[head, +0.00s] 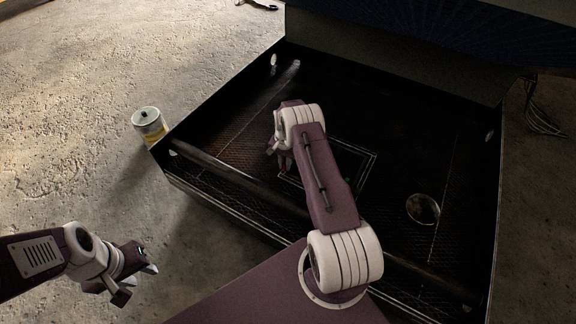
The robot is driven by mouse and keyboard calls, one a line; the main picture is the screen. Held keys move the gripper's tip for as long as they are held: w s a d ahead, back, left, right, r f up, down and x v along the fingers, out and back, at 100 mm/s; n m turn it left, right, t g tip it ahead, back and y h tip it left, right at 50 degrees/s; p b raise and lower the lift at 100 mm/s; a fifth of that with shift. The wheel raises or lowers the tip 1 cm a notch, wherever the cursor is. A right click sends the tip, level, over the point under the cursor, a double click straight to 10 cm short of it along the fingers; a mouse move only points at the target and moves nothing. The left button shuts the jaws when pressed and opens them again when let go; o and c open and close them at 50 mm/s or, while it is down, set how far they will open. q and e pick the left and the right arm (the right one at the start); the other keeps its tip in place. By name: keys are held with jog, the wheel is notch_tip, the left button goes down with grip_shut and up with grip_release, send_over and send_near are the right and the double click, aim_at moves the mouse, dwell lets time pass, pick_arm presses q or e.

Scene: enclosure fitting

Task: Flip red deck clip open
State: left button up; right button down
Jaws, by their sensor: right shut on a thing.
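The dark deck (400,140) of the open enclosure fills the middle and right of the head view. My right gripper (281,163) reaches down to the deck near a pale square outline. It is shut on a small reddish part, the red deck clip (285,163), which is mostly hidden by the fingers and wrist. Whether the clip is raised or flat cannot be told. My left gripper (138,284) is open and empty over the concrete floor, at the lower left, outside the enclosure.
A front rail (235,174) runs along the enclosure's near edge. A can (148,122) stands by its left corner. A round fitting (422,208) lies on the deck at right. Cables (541,110) hang at far right. The floor at left is mostly clear.

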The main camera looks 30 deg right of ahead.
jog(key=shift+w+a+m, duration=0.2)
jog(key=shift+w+m, duration=0.2)
jog(key=shift+m, duration=0.5)
jog(key=c, duration=1.4)
grip_release()
notch_tip(320, 180, up, 9)
jog(key=p, duration=0.4)
